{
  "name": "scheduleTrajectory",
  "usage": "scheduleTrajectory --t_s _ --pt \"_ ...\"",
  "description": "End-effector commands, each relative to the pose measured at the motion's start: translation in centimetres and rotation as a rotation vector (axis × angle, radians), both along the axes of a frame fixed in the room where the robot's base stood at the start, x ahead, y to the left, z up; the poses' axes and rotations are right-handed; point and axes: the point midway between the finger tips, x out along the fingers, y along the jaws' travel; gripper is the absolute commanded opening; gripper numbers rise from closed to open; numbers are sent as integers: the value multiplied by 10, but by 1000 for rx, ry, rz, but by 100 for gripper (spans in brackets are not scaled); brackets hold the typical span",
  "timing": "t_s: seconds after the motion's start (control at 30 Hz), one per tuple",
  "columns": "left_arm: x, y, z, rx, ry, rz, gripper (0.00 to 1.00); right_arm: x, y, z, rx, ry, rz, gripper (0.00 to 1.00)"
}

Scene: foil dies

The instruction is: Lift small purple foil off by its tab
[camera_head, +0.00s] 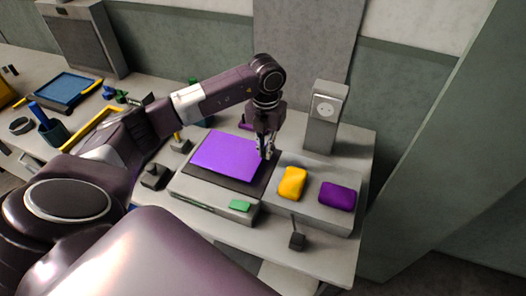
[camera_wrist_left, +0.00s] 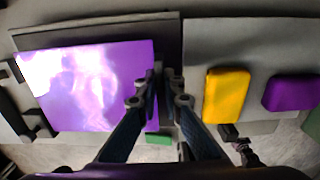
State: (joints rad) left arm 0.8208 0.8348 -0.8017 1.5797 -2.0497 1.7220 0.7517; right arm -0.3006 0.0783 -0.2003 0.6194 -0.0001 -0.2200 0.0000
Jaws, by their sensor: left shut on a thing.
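The purple foil (camera_head: 226,154) is a flat, shiny sheet over a dark plate on a grey block. In the left wrist view the foil (camera_wrist_left: 85,88) fills the left side and reflects light. My left gripper (camera_head: 266,154) points down at the foil's right edge. In the wrist view its fingertips (camera_wrist_left: 165,76) are close together at that edge, shut on the foil there. The tab itself is hidden by the fingers. I cannot tell whether the foil touches the plate. My right gripper is not in view.
Right of the foil, a yellow block (camera_head: 292,183) and a purple block (camera_head: 338,195) sit on a grey block. A socket post (camera_head: 324,115) stands behind them. A green piece (camera_head: 240,206) is at the front. A dark stub (camera_head: 297,240) stands near the front edge.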

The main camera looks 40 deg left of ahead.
Motion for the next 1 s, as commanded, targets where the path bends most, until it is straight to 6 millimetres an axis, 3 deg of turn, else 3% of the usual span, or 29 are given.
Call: scheduleTrajectory --t_s 0.3,0.5,0.7,1.0 --pt "2 1 92 1 -12 0 0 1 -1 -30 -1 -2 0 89" --pt "1 1 141 3 -7 1 0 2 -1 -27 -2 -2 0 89" --pt "1 1 164 2 -4 3 0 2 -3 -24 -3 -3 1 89" --pt "0 1 173 0 -1 2 0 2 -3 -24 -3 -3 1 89"
